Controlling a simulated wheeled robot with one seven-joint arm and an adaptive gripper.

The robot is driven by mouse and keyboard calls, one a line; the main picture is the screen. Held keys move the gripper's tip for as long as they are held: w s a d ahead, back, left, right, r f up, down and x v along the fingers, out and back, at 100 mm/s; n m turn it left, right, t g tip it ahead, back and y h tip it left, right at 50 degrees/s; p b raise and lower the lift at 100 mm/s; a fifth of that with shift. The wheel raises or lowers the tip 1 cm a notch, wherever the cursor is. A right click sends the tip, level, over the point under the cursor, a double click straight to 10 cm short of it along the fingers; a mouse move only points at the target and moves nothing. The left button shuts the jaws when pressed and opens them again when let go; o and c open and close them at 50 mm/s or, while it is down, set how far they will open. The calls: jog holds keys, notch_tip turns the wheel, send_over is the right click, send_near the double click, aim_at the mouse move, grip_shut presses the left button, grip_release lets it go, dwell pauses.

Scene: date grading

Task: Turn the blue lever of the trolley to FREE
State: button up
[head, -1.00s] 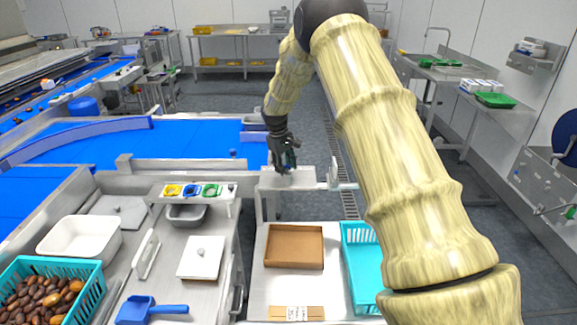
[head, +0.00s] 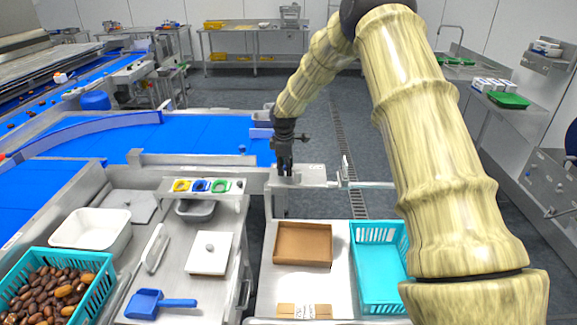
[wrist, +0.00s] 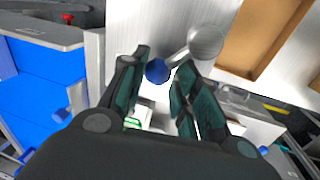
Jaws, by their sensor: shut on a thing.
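The blue lever shows in the wrist view as a blue round knob (wrist: 157,70) on a short metal rod, which runs to a silver ball-shaped hub. It sits on a pale metal plate (wrist: 130,22). My gripper (wrist: 164,62) has its dark green fingers on either side of the knob, closed on it. In the head view my gripper (head: 285,170) points down at the left part of the metal plate (head: 313,174) on the trolley's end, and hides the lever. A small green mark (wrist: 133,123) shows between the fingers; its lettering is unreadable.
A brown tray (head: 303,226) and a turquoise basket (head: 379,224) stand on the trolley's top in front of the plate. A blue conveyor (head: 200,138) lies left of my gripper. A bench (head: 224,250) with a white box and dates is at left. Grey floor is free behind.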

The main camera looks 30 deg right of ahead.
aim_at(286, 181)
jog(key=shift+s+d+n, duration=0.1)
jog(key=shift+s+n, duration=0.1)
jog(key=shift+n, duration=0.1)
dwell(0.4)
jog(key=o, duration=1.1)
jog(key=shift+s+r, duration=0.1)
jog(key=shift+r, duration=0.05)
jog(key=shift+r, duration=0.25)
jog(key=r, duration=0.3)
jog(key=s+a+r, duration=0.1)
jog(key=r, duration=0.3)
jog(key=s+r, duration=0.1)
jog(key=r, duration=0.3)
jog(key=shift+a+r, duration=0.15)
jog(key=shift+a, duration=0.05)
